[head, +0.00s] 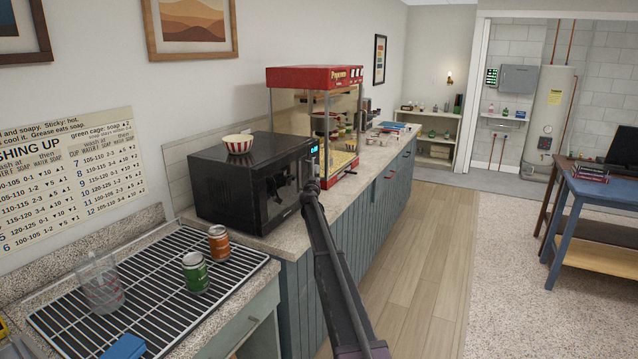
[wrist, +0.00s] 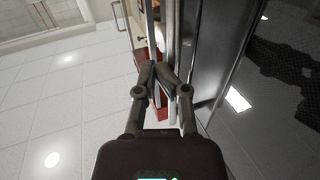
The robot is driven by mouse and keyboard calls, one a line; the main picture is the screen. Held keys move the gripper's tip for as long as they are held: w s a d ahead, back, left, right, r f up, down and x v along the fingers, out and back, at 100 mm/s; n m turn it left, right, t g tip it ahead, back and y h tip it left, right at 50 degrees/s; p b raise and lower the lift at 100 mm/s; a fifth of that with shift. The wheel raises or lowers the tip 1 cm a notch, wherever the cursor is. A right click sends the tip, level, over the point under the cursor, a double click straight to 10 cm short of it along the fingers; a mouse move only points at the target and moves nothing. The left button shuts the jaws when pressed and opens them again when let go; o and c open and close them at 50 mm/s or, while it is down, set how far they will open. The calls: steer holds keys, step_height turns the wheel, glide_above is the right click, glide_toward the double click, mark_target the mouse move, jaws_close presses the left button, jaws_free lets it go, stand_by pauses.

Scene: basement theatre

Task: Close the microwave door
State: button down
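The black microwave (head: 235,180) stands on the counter, its front turned to the right. Its door (head: 280,188) looks flush or nearly flush with the body; I cannot tell whether a small gap is left. My gripper (head: 311,184) is at the right end of the microwave front, near the lit display (head: 315,150). In the wrist view my gripper (wrist: 158,68) has its fingertips together with nothing seen between them. The dark glossy microwave front (wrist: 270,80) lies just right of the fingers. Contact with it cannot be told.
A striped bowl (head: 238,143) sits on top of the microwave. A red popcorn machine (head: 315,78) stands right behind it. The floor (head: 415,260) right of the counter is clear.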

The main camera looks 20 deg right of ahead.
steer(key=shift+w+a, duration=0.3)
steer(key=shift+w, duration=0.1)
steer(key=s+d, duration=0.8)
steer(key=s, duration=0.4)
steer(key=shift+s, duration=0.3)
steer(key=s+a+f+n+g+y+p, duration=0.1)
steer(key=s+a+f+g, duration=0.3)
steer(key=s+a, duration=0.7)
steer(key=s+a+f+n+g+y+p, duration=0.2)
steer(key=s+a+g, duration=0.4)
steer(key=s, duration=2.2)
steer(key=s+a+f+n+g+y+p, duration=0.2)
steer(key=s+a+f+g+y, duration=0.3)
steer(key=s+a, duration=1.3)
steer(key=shift+s+f+g+p, duration=0.5)
steer(key=shift+s+f, duration=0.35)
steer(key=shift+s, duration=0.05)
